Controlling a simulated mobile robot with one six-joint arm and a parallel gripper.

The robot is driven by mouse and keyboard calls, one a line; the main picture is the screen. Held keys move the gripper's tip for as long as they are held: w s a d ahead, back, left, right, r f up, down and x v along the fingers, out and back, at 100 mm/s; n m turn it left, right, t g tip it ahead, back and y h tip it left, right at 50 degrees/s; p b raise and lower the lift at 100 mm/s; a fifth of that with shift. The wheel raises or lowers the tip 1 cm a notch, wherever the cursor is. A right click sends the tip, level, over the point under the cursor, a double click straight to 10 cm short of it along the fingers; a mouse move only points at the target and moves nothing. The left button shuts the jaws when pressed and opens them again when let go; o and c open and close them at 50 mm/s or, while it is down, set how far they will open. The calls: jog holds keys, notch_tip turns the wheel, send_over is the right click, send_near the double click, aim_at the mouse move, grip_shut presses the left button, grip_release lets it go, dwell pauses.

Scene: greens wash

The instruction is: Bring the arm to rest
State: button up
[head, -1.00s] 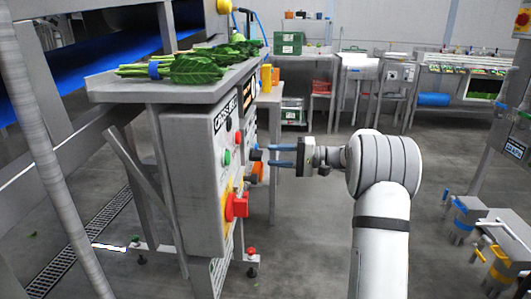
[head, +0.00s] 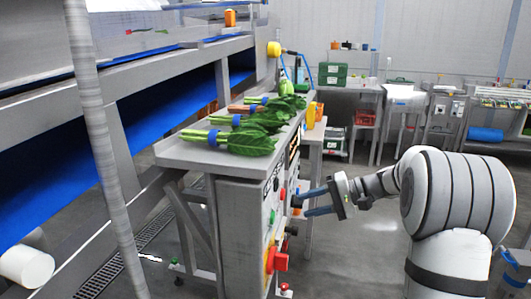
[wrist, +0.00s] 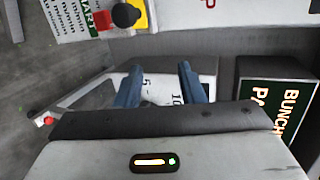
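My gripper (head: 318,201) is at the end of my grey and white arm, right of the control cabinet (head: 240,225). Its two blue fingers point left toward the cabinet's button panel. They are spread apart with nothing between them. In the wrist view my gripper (wrist: 160,85) also shows two separate blue fingers, with a white dial or label with numbers behind the gap. I cannot tell whether a fingertip touches the panel.
Bunches of greens with blue bands (head: 240,138) lie on the steel ledge (head: 190,155) above the cabinet. A red switch (head: 278,262) sticks out low on the panel. A blue conveyor belt (head: 80,155) runs at left. Open floor (head: 350,245) lies right of the cabinet.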

jog(key=s+a+r+g+h+p, duration=0.1)
jog(key=s+a+r+h+p, duration=0.15)
jog(key=s+r+p, duration=0.35)
jog(key=s+a+r+g+h+p, duration=0.1)
jog(key=s+a+r+h+p, duration=0.15)
jog(key=s, duration=0.45)
jog(key=s+d+r+n+t+h+p, duration=0.1)
jog(key=s+d+r+h+p, duration=0.1)
jog(key=s+r+h+p, duration=0.2)
jog(key=s+d+r+n+t+h+p, duration=0.1)
jog(key=s+r+h+p, duration=0.3)
jog(key=s+p, duration=0.5)
jog(key=s+d+n, duration=0.1)
jog(key=s, duration=0.1)
jog(key=shift+s+d+p, duration=0.3)
jog(key=shift+d+p, duration=0.1)
